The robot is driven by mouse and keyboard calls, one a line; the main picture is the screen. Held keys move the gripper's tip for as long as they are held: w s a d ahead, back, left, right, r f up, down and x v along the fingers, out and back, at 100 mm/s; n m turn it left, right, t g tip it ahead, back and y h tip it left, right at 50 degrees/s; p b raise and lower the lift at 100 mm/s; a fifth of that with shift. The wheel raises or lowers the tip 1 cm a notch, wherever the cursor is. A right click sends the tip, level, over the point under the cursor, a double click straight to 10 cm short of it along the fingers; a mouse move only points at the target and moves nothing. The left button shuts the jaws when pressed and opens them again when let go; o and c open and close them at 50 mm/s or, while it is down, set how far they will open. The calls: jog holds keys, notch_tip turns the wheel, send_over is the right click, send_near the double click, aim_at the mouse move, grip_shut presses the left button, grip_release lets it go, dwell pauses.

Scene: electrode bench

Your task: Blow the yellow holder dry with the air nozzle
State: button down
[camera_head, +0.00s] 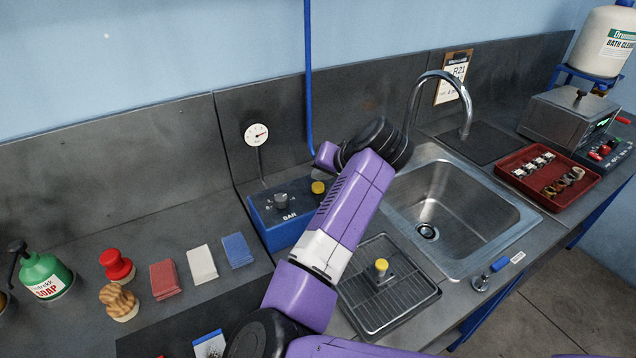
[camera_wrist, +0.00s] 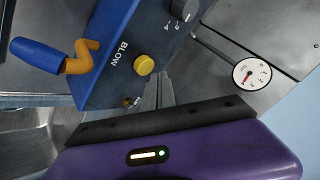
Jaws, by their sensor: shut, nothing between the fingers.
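The yellow holder (camera_head: 381,267), a small piece with a yellow top, stands on the wire rack of a drain tray (camera_head: 372,312). The blue air box (camera_head: 262,213) has a knob and BAR label. Its yellow button (camera_head: 318,187) also shows in the wrist view (camera_wrist: 144,64) beside the word BLOW. A blue nozzle (camera_wrist: 37,55) on a bent orange piece (camera_wrist: 83,57) sticks out from the box; my arm hides it in the head view. My gripper (camera_wrist: 163,80) is shut and empty, its tips close by the button; contact cannot be told.
A sink (camera_head: 455,215) with a tall tap lies right of my arm. A red tray (camera_head: 548,205) of small parts is farther right. Red, white and blue blocks (camera_head: 200,262), brushes and a green soap bottle (camera_head: 42,277) stand left. A gauge (camera_head: 257,133) hangs behind the box.

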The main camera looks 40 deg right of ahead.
aim_at(321, 188)
notch_tip(321, 188, up, 5)
jog(key=p, duration=0.4)
dwell(0.3)
dwell(0.7)
